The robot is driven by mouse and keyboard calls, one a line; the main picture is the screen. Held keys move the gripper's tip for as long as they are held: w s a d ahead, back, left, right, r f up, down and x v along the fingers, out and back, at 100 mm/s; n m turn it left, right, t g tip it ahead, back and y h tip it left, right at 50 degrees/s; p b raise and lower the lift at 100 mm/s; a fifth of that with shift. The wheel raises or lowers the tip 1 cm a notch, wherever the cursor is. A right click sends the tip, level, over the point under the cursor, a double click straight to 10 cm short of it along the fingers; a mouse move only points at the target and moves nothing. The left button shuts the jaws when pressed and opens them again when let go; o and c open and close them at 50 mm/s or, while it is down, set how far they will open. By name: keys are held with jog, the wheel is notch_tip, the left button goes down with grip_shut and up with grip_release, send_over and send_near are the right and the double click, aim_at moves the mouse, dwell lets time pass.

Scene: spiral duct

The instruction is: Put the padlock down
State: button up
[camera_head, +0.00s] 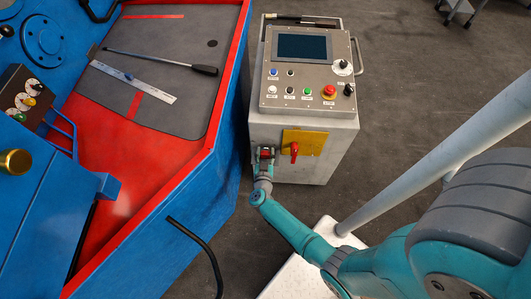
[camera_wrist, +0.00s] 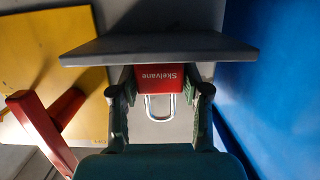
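The padlock (camera_wrist: 160,75) has a red body lettered "Skelvane" and a silver shackle. The lettering is upside down in the wrist view, where the shackle hangs downward in the picture. A little of its red also shows in the head view (camera_head: 266,154), at the cabinet's front. My gripper (camera_wrist: 160,80) has a finger at each side of the red body, with the tips seemingly against it. A grey plate (camera_wrist: 160,46) like a small shelf borders the body's far end and hides its edge. I cannot tell whether the padlock touches the plate.
Next to my gripper on the grey control cabinet (camera_head: 340,140) is a yellow plate (camera_head: 313,142) with a red handle (camera_head: 294,151). A blue machine (camera_head: 225,150) stands close on the left. Its red and grey bed holds a ruler (camera_head: 133,83) and a screwdriver-like tool (camera_head: 160,60).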

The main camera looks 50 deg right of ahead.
jog(key=shift+o, duration=0.9)
jog(key=shift+r, duration=0.15)
jog(key=v, duration=1.2)
